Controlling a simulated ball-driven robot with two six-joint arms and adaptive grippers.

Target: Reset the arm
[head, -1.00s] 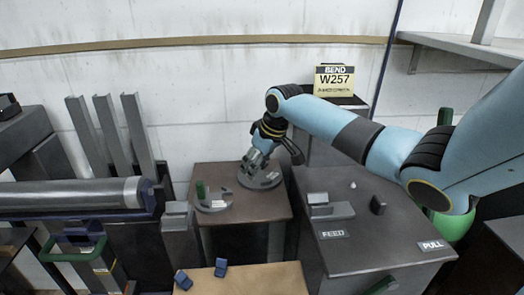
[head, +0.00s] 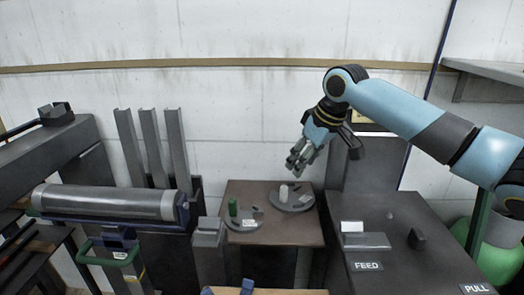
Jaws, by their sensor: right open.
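My right arm comes in from the right in the head view, its blue links reaching toward the centre. My right gripper (head: 297,165) hangs in the air, open, pointing down and left. It is above a grey round plate (head: 296,204) on the small brown table (head: 262,238), apart from it. A short white peg (head: 284,193) stands on that plate, below the fingers. Nothing shows between the fingers. My left gripper is not in view.
A second round plate with a green peg (head: 233,207) sits left on the same table. A grey cabinet marked FEED (head: 366,266) and PULL stands at right. A large roller (head: 105,202) and upright channels (head: 152,147) stand at left. A shelf (head: 490,75) is at upper right.

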